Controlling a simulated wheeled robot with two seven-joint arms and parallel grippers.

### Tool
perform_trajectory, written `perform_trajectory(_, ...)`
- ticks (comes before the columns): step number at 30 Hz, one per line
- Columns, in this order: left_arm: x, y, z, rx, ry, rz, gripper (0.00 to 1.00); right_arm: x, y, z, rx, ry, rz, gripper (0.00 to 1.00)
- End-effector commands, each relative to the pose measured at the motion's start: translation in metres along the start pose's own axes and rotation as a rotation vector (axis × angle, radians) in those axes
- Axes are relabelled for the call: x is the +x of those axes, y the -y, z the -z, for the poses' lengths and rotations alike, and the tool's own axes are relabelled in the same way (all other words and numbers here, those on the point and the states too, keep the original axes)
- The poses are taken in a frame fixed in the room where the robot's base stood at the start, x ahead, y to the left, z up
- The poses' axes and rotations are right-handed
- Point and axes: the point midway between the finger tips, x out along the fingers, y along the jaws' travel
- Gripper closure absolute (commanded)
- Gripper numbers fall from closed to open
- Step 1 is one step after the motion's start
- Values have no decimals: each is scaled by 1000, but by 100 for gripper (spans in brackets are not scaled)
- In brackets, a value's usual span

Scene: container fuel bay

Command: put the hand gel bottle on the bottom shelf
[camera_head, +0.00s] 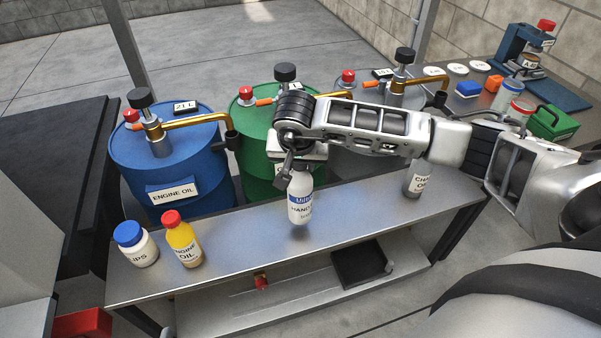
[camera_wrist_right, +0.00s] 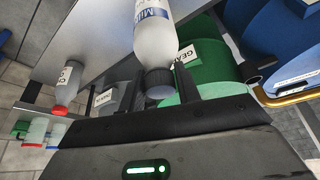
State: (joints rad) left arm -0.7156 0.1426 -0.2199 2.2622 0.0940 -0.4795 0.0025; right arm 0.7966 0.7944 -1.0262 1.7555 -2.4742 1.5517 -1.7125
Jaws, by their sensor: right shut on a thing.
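The bottom shelf (camera_head: 215,307) shows below the front edge of the bench top. My left gripper is not in view.
On the bench top stand a blue-capped white bottle (camera_head: 135,245), a yellow engine oil bottle (camera_head: 183,240) and a grey bottle (camera_head: 417,180). The bottom shelf holds a small red-ended item (camera_head: 261,283) and a black tray (camera_head: 358,266). Blue (camera_head: 170,165) and green drums (camera_head: 250,150) stand behind.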

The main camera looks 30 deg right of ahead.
Motion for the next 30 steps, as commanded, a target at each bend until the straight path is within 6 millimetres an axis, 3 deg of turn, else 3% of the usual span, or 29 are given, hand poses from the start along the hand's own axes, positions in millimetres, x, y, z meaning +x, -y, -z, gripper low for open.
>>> perform_trajectory(6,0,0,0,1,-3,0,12,11,0,6,3,-5,3,100)
perform_trajectory(13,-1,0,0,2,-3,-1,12,38,0,-6,3,-3,3,100)
perform_trajectory(23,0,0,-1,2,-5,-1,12,41,0,-6,2,-5,4,100)
perform_trajectory(24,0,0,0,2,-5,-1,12,42,-1,-8,1,-1,1,62)
perform_trajectory(26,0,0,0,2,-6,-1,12,42,-1,-8,1,-1,0,45)
perform_trajectory(30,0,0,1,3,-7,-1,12,42,-1,-8,1,-1,0,45)
